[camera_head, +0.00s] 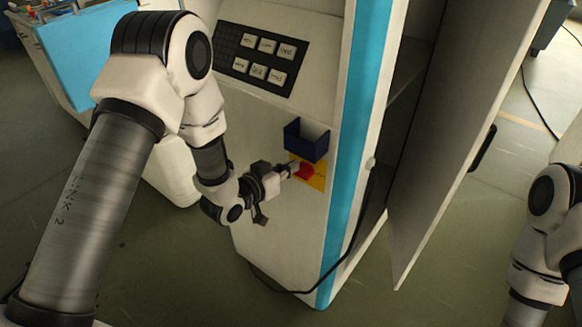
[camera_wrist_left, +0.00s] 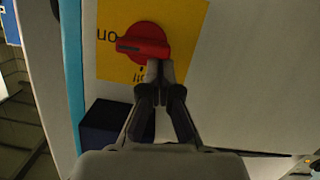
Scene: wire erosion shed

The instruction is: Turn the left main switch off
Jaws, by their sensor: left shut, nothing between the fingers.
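The left main switch is a red rotary knob (camera_head: 306,171) on a yellow plate (camera_head: 318,183) on the front of a white machine cabinet. In the left wrist view the knob (camera_wrist_left: 143,42) shows large, its handle pointing left toward the upside-down "on" lettering on the yellow plate (camera_wrist_left: 185,20). My left gripper (camera_head: 288,170) is at the knob's left side in the head view. In the left wrist view its closed fingertips (camera_wrist_left: 161,68) are at the knob's lower edge, with nothing between them. I cannot tell whether they touch it. My right gripper is out of view.
A dark blue open box (camera_head: 306,142) sticks out from the cabinet just above the switch. A black button panel (camera_head: 258,60) is higher up. To the right an open cabinet door (camera_head: 450,150) swings out, and a black cable (camera_head: 345,255) runs down the cabinet side.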

